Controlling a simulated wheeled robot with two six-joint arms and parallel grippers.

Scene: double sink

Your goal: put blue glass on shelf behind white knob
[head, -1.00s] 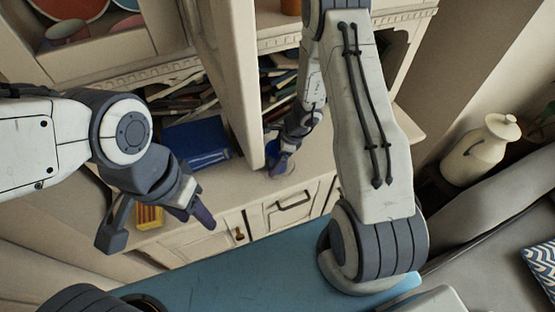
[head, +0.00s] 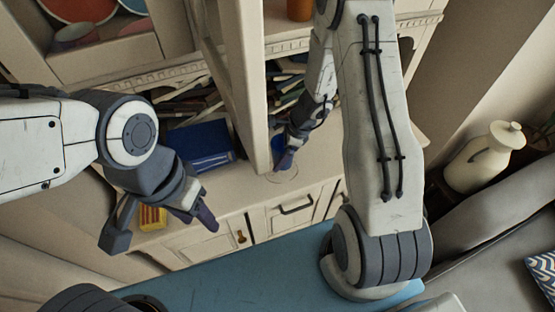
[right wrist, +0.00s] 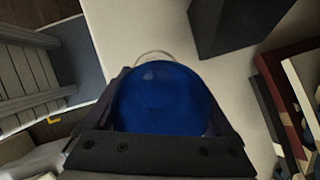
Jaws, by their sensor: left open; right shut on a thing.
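The blue glass (right wrist: 160,98) fills the middle of the right wrist view, between the fingers of my right gripper (right wrist: 160,110). In the head view, a small part of the blue glass (head: 278,144) shows beside my right gripper (head: 284,158), which is shut on it over the cabinet top, by the upright panel. Whether the glass touches the surface cannot be told. My left gripper (head: 162,228) is open and empty, in front of the cabinet at the left. I cannot make out a white knob; a brass-coloured knob (head: 241,237) is on a cabinet door.
A tall upright panel (head: 240,90) stands close left of my right gripper. A blue box (head: 200,143) and books (head: 195,107) lie left of it. A faint clear ring (head: 282,175) shows on the cabinet top. A yellow-red box (head: 152,217) is near my left gripper.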

